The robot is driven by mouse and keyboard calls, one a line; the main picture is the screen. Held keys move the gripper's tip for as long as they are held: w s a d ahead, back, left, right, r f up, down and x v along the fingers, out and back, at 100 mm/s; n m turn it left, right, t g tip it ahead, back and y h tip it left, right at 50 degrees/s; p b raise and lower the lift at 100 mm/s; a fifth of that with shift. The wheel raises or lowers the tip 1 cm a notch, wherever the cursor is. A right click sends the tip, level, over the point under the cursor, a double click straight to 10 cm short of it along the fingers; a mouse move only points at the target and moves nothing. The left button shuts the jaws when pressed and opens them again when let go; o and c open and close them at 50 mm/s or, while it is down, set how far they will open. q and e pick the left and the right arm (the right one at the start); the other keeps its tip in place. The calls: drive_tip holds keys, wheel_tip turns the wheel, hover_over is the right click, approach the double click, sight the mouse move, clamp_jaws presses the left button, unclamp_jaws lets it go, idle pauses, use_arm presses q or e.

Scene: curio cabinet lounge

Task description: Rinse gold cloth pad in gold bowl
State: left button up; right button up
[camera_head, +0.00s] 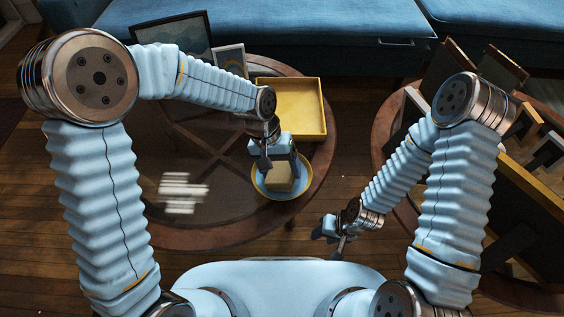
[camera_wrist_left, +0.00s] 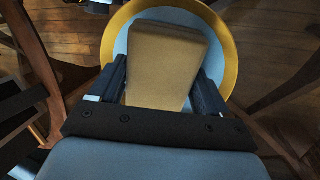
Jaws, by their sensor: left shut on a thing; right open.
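The gold cloth pad (camera_head: 279,177) is a tan-gold block inside the gold bowl (camera_head: 259,186), which has a gold rim and a pale blue inside. The bowl stands on the round glass-topped table near its right edge. My left gripper (camera_head: 278,162) points down over the bowl and is shut on the pad. In the left wrist view the pad (camera_wrist_left: 165,65) sits between the two fingers, with the bowl (camera_wrist_left: 232,60) around and beneath it. I cannot tell whether the pad touches the bowl's bottom. My right gripper (camera_head: 335,236) is open and empty, right of the table.
A yellow tray (camera_head: 322,120) lies behind the bowl on the round table (camera_head: 215,236). Picture frames (camera_head: 172,33) stand at the table's back left. A second round table (camera_head: 384,130) at right holds several frames. A blue sofa (camera_head: 300,40) runs along the back.

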sight(286, 170)
idle(0.4)
use_arm(q)
drive_tip(key=shift+r+p, duration=2.3)
drive_tip(key=shift+r, duration=0.7)
wheel_tip(286, 170, up, 5)
drive_tip(key=p, duration=0.4)
drive_tip(key=shift+a, duration=0.1)
